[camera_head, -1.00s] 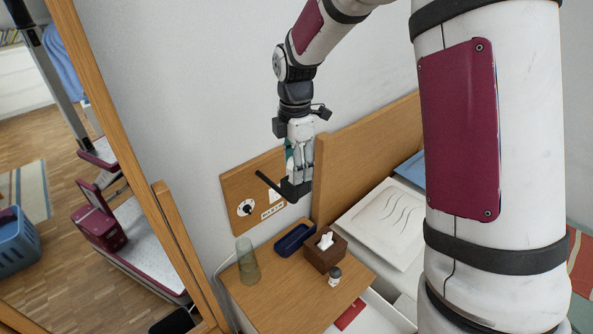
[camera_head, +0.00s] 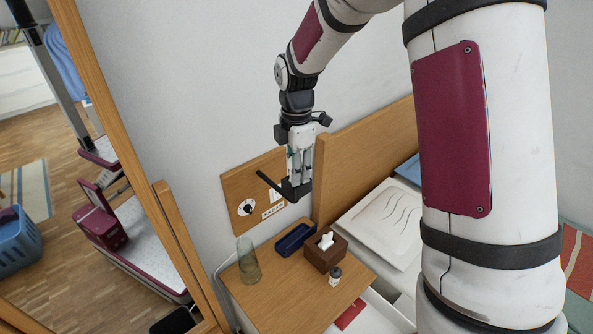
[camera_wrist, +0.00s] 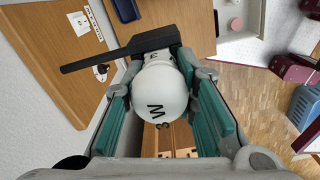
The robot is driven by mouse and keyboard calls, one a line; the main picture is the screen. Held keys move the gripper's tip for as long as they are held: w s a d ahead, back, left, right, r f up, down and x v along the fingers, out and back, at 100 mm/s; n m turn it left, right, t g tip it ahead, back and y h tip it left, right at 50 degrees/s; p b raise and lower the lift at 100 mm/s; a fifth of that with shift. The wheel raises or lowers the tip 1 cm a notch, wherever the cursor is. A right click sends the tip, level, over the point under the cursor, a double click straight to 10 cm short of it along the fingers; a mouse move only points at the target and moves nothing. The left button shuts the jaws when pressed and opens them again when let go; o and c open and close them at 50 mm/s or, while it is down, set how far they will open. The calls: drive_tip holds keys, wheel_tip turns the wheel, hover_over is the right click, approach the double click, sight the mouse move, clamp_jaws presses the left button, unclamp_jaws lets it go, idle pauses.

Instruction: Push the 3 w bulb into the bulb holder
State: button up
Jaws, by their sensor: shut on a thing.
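The 3 W bulb (camera_wrist: 162,92) is a white globe with dark lettering, between my gripper's teal-padded fingers in the wrist view. My gripper (camera_head: 297,178) is shut on it, pointing down in front of the wall in the head view. A long black bar with a block at one end (camera_wrist: 120,54) lies just beyond the bulb's neck, and it also shows at my fingertips in the head view (camera_head: 270,184). It looks like the bulb holder. The neck meets or nearly meets it; the bulb's base is hidden, so I cannot tell how far in it sits.
A wooden wall panel (camera_head: 233,188) with a socket and switch is behind. The bedside table (camera_head: 275,290) below bears a glass (camera_head: 248,262), a blue tray (camera_head: 296,240), a tissue box (camera_head: 325,257) and a small bottle (camera_head: 335,276). A wooden headboard (camera_head: 350,154) stands close on the right.

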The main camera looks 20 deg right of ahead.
drive_tip(key=shift+r, duration=0.85)
wheel_tip(320, 180, up, 2)
drive_tip(key=shift+r+b, duration=0.1)
drive_tip(key=shift+b, duration=0.25)
drive_tip(key=s+d+r, duration=0.1)
drive_tip(key=s, duration=1.5)
drive_tip(key=shift+d, duration=0.15)
drive_tip(key=shift+r, duration=0.1)
